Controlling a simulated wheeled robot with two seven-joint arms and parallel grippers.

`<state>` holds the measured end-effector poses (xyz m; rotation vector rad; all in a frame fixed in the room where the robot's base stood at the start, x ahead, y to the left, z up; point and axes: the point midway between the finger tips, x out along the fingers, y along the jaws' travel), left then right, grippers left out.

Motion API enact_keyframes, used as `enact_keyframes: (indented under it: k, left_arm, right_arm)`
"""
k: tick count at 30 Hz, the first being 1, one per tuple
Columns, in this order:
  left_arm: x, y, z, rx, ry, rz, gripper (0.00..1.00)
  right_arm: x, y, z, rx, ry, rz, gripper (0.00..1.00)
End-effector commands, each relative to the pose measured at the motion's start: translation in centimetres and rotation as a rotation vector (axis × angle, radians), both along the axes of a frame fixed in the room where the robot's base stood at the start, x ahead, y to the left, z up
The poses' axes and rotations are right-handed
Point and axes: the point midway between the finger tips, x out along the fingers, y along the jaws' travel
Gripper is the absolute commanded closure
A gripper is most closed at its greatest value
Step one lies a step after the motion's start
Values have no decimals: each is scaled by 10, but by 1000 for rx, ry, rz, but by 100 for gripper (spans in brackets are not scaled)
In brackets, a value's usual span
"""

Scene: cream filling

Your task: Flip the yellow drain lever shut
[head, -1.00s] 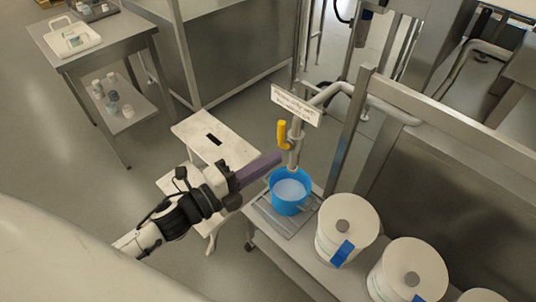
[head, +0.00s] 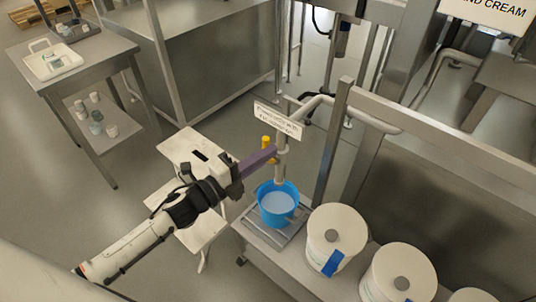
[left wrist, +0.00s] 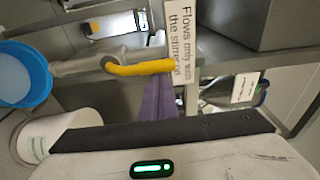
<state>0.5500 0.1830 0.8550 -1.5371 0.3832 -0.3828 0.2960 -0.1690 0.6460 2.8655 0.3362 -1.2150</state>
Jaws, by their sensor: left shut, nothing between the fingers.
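The yellow drain lever (head: 266,141) sits on the drain pipe (head: 281,165) above a blue bucket (head: 278,222). My left gripper (head: 271,153), with purple fingers, is shut and empty. Its tips are at the lever and hide its middle in the head view. In the left wrist view, the lever (left wrist: 140,69) runs from the pipe to the sign's edge, and the fingers (left wrist: 158,98) are right beside its end. I cannot tell whether they touch. The bucket, pale inside, also shows in the left wrist view (left wrist: 38,72). My right gripper is not in view.
A white sign (head: 277,121) hangs just behind the lever. White lidded drums (head: 335,232) stand on the steel bench right of the bucket. A white step stool (head: 190,150) is behind my left arm. A steel side table (head: 85,62) stands at the upper left.

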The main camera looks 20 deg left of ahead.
Motion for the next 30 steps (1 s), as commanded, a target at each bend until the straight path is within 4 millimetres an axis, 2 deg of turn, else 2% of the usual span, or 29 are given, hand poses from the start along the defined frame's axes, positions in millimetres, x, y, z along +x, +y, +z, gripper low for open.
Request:
enact_keyframes:
  k: [20,30]
  left_arm:
    - [3,9,2,-90,32,1,100]
    - [10,27,2,-290,104,2,100]
  right_arm:
    - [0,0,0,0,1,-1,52]
    - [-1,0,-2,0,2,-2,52]
